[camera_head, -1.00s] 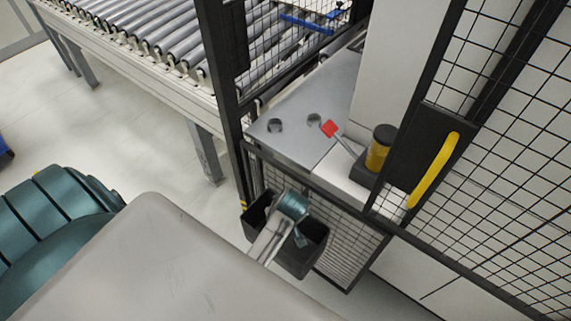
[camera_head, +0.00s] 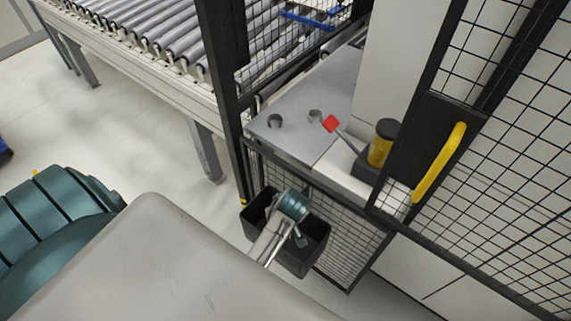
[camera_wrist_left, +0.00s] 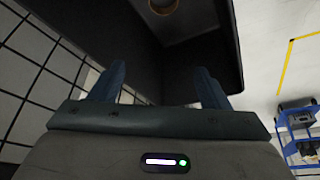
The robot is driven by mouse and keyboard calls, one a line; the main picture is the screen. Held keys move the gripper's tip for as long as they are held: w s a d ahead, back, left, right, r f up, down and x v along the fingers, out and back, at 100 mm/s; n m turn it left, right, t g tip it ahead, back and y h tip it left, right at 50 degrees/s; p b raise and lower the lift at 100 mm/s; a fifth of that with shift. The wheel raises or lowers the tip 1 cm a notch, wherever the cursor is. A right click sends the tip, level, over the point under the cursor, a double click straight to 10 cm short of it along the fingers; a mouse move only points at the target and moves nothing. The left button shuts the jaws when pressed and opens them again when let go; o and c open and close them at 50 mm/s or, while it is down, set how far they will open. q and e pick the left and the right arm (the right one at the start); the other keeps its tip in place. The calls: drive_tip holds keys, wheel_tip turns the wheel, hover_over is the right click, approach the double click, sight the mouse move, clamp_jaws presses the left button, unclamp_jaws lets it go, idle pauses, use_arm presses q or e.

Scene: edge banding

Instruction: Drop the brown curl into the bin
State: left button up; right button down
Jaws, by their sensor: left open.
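My left gripper (camera_head: 299,238) is over the black bin (camera_head: 316,245) that hangs on the fence. In the left wrist view its two fingers (camera_wrist_left: 160,82) stand wide apart with nothing between them. A small brown ring, the brown curl (camera_wrist_left: 163,5), shows beyond the fingers at the top edge of that view, against the dark inside of the bin (camera_wrist_left: 225,45). It is apart from the fingers and partly cut off by the frame. The curl does not show in the head view. My right gripper is not in view.
Black mesh fencing (camera_head: 345,235) surrounds the bin. A roller conveyor (camera_head: 150,35) is at upper left.

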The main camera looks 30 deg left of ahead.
use_arm(q)
drive_tip(key=p+v, duration=0.6)
drive_tip(key=v, duration=0.4)
drive_tip(key=shift+r, duration=0.35)
